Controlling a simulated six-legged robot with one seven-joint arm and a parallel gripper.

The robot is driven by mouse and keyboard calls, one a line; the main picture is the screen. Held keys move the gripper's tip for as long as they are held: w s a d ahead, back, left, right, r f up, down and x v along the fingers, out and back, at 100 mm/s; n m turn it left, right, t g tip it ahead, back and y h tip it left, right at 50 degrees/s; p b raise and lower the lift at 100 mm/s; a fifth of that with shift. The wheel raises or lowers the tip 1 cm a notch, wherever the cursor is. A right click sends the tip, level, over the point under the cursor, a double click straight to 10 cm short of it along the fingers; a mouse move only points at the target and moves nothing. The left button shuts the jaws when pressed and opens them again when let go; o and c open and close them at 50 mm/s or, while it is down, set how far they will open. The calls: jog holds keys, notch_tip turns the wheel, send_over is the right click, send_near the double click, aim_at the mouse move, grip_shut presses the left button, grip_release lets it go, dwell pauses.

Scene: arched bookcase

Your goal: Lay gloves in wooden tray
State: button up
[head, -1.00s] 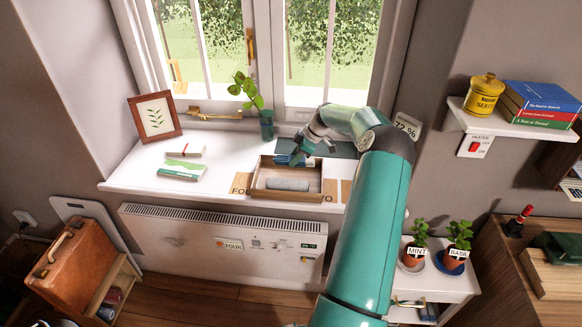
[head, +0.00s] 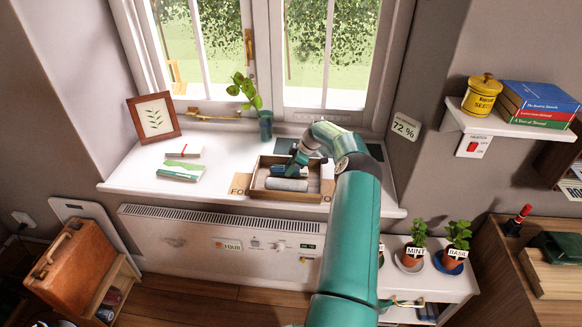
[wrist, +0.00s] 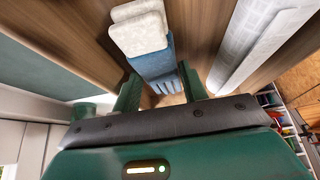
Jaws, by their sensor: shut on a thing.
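The wooden tray (head: 291,196) stands on the white windowsill. My gripper (wrist: 160,92) is shut on the gloves (wrist: 155,62), which are blue with pale grey ends and reach away from between my fingers in the wrist view. I cannot tell whether the gloves touch the tray floor.
A plant in a dark vase (head: 265,125) stands behind the tray. A heater (head: 220,232) is below the sill.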

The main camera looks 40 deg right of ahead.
jog(key=shift+f, duration=0.15)
jog(key=o, duration=0.8)
jog(key=shift+c, duration=0.2)
